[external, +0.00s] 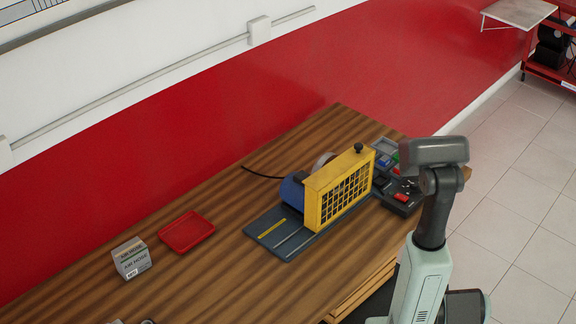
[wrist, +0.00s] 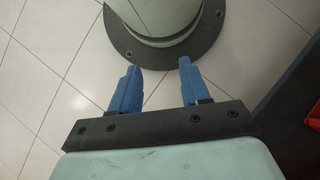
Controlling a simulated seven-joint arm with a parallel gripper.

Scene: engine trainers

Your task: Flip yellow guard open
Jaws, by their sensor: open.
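The yellow guard (external: 340,189) is a mesh-fronted box frame standing on a dark base plate (external: 262,235) on the wooden bench. A black knob (external: 358,148) sits on its top edge at the right. The guard stands in front of a blue motor (external: 292,191) and partly hides it, along with a grey round part behind. My gripper shows in the wrist view (wrist: 158,88), with two blue fingers apart and nothing between them. It points down at the tiled floor and my base, away from the guard. In the external view my arm is right of the bench; the fingers cannot be made out.
A dark control box (external: 398,193) with a red button sits right of the guard, near my arm. A red tray (external: 187,232) and a grey box (external: 131,258) lie on the left of the bench (external: 225,285). A red wall runs behind.

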